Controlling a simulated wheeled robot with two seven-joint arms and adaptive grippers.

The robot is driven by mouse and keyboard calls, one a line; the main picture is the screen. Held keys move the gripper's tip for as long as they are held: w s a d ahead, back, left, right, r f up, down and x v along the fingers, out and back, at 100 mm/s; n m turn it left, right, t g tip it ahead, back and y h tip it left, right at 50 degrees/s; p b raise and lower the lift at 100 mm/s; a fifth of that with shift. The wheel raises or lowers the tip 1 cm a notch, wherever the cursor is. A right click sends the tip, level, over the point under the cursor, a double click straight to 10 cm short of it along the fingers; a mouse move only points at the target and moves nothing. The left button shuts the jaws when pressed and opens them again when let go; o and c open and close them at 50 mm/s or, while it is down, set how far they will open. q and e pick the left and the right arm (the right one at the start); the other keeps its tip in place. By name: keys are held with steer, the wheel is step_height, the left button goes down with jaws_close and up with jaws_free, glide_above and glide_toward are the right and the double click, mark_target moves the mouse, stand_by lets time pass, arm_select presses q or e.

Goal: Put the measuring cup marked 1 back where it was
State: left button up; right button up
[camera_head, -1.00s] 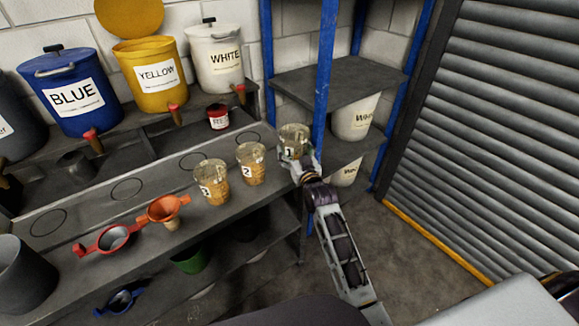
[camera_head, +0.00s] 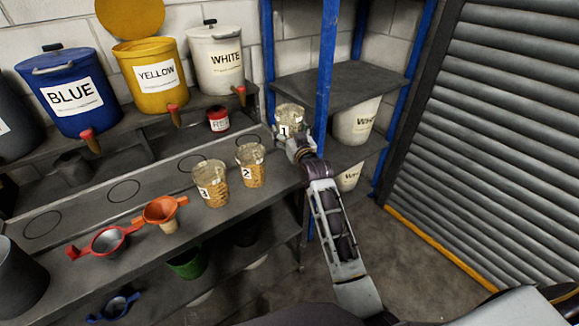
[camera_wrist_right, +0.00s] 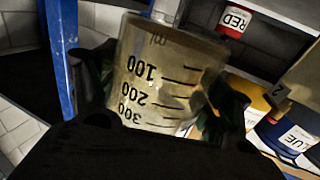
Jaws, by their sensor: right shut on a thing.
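The measuring cup marked 1 (camera_head: 289,118) is clear with a beige tint and is held upright above the right end of the bench, beside the blue shelf post. My right gripper (camera_head: 296,141) is shut on it. In the right wrist view the cup (camera_wrist_right: 165,78) fills the middle, its scale marks upside down, between the dark fingers of the gripper (camera_wrist_right: 160,95). Measuring cups marked 2 (camera_head: 251,165) and 3 (camera_head: 210,183) stand on the bench front. Drawn circles (camera_head: 192,163) mark the bench ledge; one lies near cup 2 (camera_head: 248,142). My left gripper does not show.
Blue (camera_head: 67,92), yellow (camera_head: 154,78) and white (camera_head: 216,62) buckets with taps line the back. A small red can (camera_head: 218,120) stands below the white one. A blue post (camera_head: 323,70) rises close right of the held cup. Red (camera_head: 106,242) and orange (camera_head: 162,210) funnels sit at front left.

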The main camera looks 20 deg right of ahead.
steer(key=shift+f, duration=0.1)
steer(key=shift+f, duration=3.05)
steer(key=shift+f, duration=0.1)
steer(key=shift+f, duration=1.75)
steer(key=shift+f, duration=0.15)
steer(key=o, duration=1.3)
steer(key=shift+s, duration=0.1)
steer(key=s, duration=1.2)
steer(key=shift+d, duration=0.25)
